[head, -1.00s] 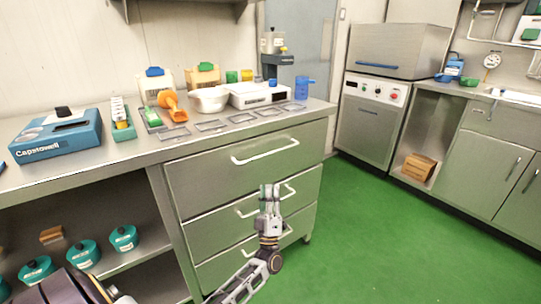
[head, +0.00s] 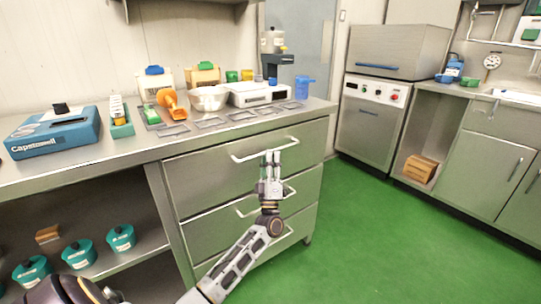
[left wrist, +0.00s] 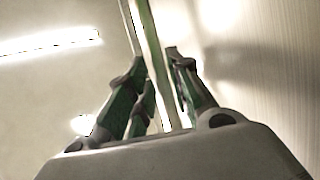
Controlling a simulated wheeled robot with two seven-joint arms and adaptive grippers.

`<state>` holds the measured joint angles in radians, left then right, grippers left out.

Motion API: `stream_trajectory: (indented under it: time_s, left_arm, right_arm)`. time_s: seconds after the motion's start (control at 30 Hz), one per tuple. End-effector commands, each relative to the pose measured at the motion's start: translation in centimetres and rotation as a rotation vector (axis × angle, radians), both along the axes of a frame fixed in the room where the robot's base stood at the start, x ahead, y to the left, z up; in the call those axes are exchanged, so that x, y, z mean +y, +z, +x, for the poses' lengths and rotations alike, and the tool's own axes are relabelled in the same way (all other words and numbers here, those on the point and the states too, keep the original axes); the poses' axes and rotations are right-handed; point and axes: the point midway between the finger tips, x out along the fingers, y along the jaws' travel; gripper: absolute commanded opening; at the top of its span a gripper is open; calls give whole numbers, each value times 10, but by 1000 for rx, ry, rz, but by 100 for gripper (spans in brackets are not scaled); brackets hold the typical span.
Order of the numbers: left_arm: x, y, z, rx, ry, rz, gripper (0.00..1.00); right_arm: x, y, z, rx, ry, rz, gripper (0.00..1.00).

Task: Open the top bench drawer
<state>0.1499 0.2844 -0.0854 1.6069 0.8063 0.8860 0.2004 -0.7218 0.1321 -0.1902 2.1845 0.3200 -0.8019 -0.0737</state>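The top bench drawer (head: 215,180) is the upper of several drawers under the bench top, and its front looks flush and closed. Its pale bar handle (head: 243,157) runs across the front. My left gripper (head: 271,154) points upward in front of this drawer, with its fingertips at the handle's middle. In the left wrist view the two dark green fingers (left wrist: 160,75) stand on either side of a pale bar (left wrist: 147,40), which appears to be the handle. The fingers look apart, and firm contact with the bar cannot be made out. My right gripper is not in view.
The lower drawers' handles (head: 246,212) lie just beneath and partly behind my left gripper. The bench top holds a blue device (head: 55,134), a white bowl (head: 208,99) and an orange funnel (head: 172,103). The green floor (head: 365,235) to the right is clear.

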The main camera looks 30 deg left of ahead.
Motion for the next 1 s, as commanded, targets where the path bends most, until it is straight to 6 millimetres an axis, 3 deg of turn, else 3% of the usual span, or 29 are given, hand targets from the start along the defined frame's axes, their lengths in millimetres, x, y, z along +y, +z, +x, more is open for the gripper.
stream_trajectory:
  time_s: [0.3,0.67,0.83,1.0]
  left_arm:
    - [7,17,13,0,0,0,21]
    - [8,19,14,0,1,1,21]
    - [8,19,14,0,1,1,0]
    - [8,19,14,0,1,1,0]
  right_arm:
    - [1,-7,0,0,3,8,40]
    - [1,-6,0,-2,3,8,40]
    - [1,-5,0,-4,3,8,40]
    - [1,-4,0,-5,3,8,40]
